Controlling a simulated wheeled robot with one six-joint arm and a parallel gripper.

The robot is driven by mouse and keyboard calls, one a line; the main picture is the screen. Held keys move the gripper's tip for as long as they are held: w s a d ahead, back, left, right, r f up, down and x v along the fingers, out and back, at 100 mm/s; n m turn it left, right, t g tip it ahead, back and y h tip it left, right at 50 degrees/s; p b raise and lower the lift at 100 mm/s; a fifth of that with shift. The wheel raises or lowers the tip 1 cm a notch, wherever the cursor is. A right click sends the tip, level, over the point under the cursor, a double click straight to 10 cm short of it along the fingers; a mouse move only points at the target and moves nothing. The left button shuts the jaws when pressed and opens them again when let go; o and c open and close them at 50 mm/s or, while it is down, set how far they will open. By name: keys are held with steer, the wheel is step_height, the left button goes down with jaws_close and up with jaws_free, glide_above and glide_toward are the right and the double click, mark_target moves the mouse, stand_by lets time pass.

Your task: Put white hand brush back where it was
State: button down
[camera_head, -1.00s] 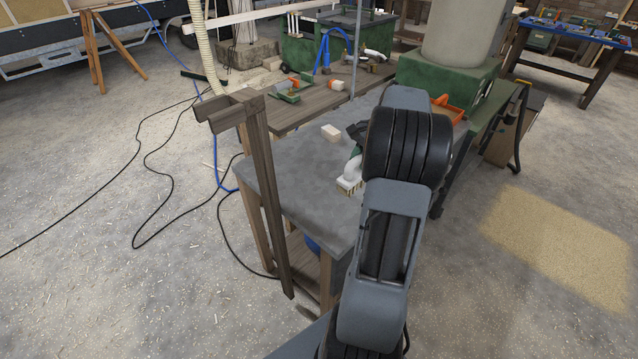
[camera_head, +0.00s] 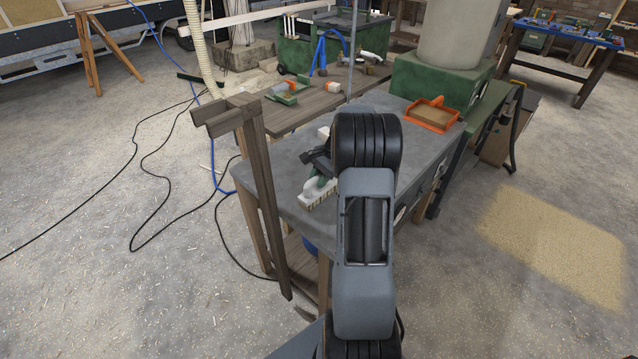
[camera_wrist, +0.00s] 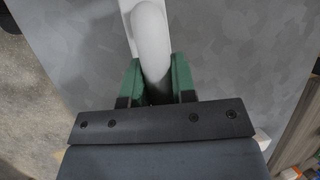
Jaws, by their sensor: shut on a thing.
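The white hand brush (camera_head: 318,190) is at the near part of the grey-topped table (camera_head: 285,178), with its pale bristles pointing down. I cannot tell whether the bristles touch the tabletop. My gripper (camera_head: 320,172) is shut on the brush, partly hidden behind my arm in the head view. In the wrist view, the green fingers of my gripper (camera_wrist: 154,82) stand on either side of the white handle (camera_wrist: 152,45). The rest of the brush runs out of the top of that view.
A white block (camera_head: 323,132) lies on the tabletop behind my gripper. An orange tray (camera_head: 432,115) sits at the table's far right. A wooden post with a bracket (camera_head: 255,150) rises beside the left edge. The tabletop's left part is clear.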

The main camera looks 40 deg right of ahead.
steer(key=shift+s+f, duration=0.1)
steer(key=shift+f, duration=0.85)
steer(key=shift+f, duration=0.15)
steer(key=c, duration=0.9)
jaws_free()
steer(key=shift+c, duration=0.2)
